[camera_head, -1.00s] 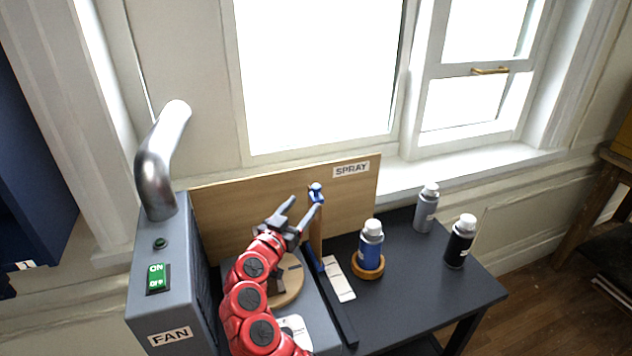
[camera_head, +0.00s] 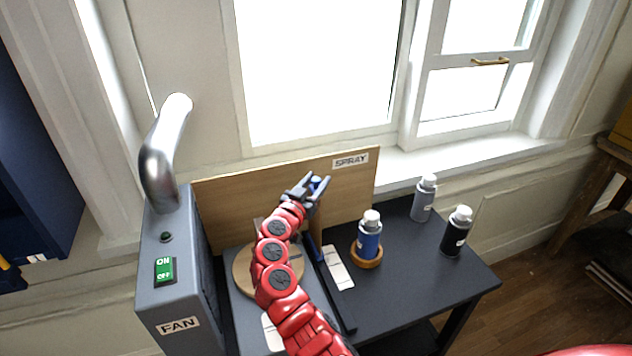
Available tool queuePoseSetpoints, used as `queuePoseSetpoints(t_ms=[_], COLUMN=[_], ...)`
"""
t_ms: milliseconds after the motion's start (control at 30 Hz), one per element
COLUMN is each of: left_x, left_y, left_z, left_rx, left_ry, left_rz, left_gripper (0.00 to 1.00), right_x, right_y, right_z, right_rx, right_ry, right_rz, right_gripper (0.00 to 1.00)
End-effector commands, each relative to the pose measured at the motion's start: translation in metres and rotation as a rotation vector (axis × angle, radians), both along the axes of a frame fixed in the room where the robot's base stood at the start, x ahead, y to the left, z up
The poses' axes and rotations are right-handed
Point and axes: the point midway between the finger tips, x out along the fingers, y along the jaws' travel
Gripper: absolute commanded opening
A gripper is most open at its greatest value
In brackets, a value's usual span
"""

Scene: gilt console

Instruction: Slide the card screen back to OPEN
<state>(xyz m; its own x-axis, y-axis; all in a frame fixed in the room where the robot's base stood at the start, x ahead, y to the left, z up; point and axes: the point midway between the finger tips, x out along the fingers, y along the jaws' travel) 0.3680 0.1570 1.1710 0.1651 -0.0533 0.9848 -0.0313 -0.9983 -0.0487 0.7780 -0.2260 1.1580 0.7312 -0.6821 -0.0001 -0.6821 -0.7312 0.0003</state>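The card screen (camera_head: 315,226) looks like a thin brown upright panel, seen nearly edge-on and partly hidden by my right arm. It has a blue knob (camera_head: 317,184) on top and stands by a dark rail (camera_head: 338,298) on the table. My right gripper (camera_head: 316,181) is at the blue knob, with its fingers apart on either side of it in the picture. I cannot tell whether they touch it. No OPEN mark is readable. My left gripper is not in view.
A grey FAN box (camera_head: 172,285) with a metal pipe stands left. A wooden SPRAY board (camera_head: 235,205) stands behind. A blue bottle (camera_head: 369,240) sits on a wooden ring; grey (camera_head: 424,200) and black (camera_head: 457,236) bottles stand farther right. The table's front right is clear.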

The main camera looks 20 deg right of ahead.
Motion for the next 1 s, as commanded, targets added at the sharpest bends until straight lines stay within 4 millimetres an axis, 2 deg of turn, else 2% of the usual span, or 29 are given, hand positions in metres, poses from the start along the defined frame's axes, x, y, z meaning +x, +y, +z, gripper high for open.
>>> queuePoseSetpoints(t_ms=[33,233,1000], left_x=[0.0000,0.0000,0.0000], left_y=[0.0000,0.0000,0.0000], left_z=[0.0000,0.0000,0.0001], left_rx=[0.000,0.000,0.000], left_ry=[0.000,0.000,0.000], left_rz=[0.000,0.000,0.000], left_gripper=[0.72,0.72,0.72], right_x=[-0.0001,0.0000,0.0000], right_y=[0.0001,0.0003,0.0006], right_z=[0.0000,0.0002,0.0002], right_rx=[0.000,0.000,0.000], right_ry=[0.000,0.000,0.000], right_rz=[0.000,0.000,0.001], right_gripper=[0.36,0.00,0.00])
